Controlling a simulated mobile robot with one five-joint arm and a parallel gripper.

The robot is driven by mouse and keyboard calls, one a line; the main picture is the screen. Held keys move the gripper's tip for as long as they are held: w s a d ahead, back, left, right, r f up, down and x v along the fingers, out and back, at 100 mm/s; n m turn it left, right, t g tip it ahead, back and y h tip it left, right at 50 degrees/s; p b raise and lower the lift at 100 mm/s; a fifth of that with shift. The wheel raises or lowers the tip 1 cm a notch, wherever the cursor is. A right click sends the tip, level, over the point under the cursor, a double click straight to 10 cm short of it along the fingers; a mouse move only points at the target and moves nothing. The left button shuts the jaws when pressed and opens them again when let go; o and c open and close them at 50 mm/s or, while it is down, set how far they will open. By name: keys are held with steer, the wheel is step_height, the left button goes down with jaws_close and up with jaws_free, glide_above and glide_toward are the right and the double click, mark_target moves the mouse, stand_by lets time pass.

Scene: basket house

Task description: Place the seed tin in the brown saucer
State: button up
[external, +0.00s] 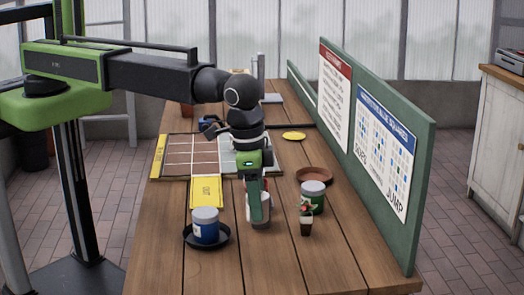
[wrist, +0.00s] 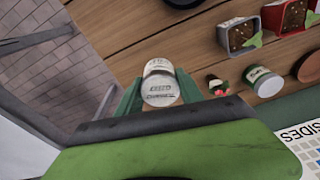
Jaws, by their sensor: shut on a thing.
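My gripper (external: 258,198) points down over the table, shut on a pale tin. This seed tin (external: 265,212) is partly hidden by the fingers in the external view. In the wrist view the tin (wrist: 161,88) sits between the green fingers, its pale lid with print facing the camera. I cannot tell whether it touches the table. The brown saucer (external: 314,175) is empty on the table, right of and farther back than my gripper. In the wrist view the saucer (wrist: 309,68) shows at the right edge, partly cut off.
A green tin (external: 313,198) stands just in front of the brown saucer, and a small potted plant (external: 306,222) stands nearer. A green board (external: 425,150) with signs lines the right edge.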

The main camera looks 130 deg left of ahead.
steer(key=s+a+n, duration=0.1)
steer(key=s+a, duration=0.2)
steer(key=a, duration=0.5)
steer(key=s+a, duration=0.3)
steer(key=a, duration=0.5)
steer(key=n+b, duration=0.3)
steer(key=b, duration=0.4)
glide_above(315, 179)
step_height(315, 179, down, 6)
steer(key=shift+s+d+f, duration=0.1)
steer(key=shift+d+f, duration=0.05)
steer(key=shift+f, duration=0.1)
step_height(315, 179, down, 4)
steer(key=b, duration=0.4)
steer(key=shift+f, duration=0.2)
steer(key=shift+r+p, duration=0.25)
steer(key=shift+p, duration=0.05)
steer(key=shift+f, duration=0.25)
steer(key=o, duration=1.4)
steer(key=shift+r, duration=0.1)
steer(key=shift+r, duration=0.1)
